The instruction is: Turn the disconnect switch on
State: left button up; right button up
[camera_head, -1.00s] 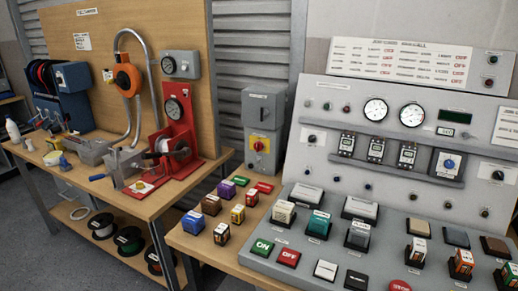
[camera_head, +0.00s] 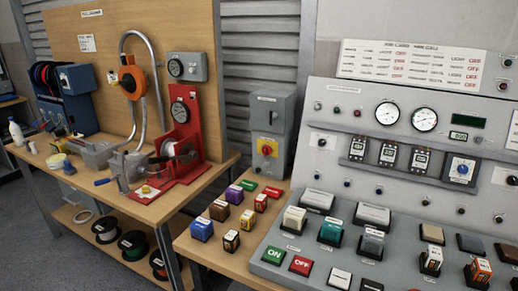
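The likely disconnect switch is a grey box (camera_head: 268,135) standing at the back of the right-hand table, left of the sloped control panel. On the lower part of its front is a red rotary knob on a yellow plate (camera_head: 266,148). The knob's setting is too small to read for certain. Neither of my grippers shows in the head view.
The grey control panel (camera_head: 330,120) with gauges, breakers and several push buttons fills the right side. Several small coloured blocks (camera_head: 220,211) stand on the table in front of the switch box. A workbench with a red winding machine (camera_head: 184,140) stands at left.

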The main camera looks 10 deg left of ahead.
aim_at(267, 150)
jog(key=i+j, duration=0.15)
jog(key=j, duration=0.25)
jog(key=i+j, duration=0.15)
jog(key=j, duration=0.2)
jog(key=i+j, duration=0.1)
jog(key=j, duration=0.3)
jog(key=i+j, duration=0.15)
jog(key=j, duration=0.25)
jog(key=i+j, duration=0.15)
jog(key=j, duration=0.2)
jog(key=i+j, duration=0.15)
jog(key=j, duration=0.25)
jog(key=i+j, duration=0.15)
jog(key=j, duration=0.25)
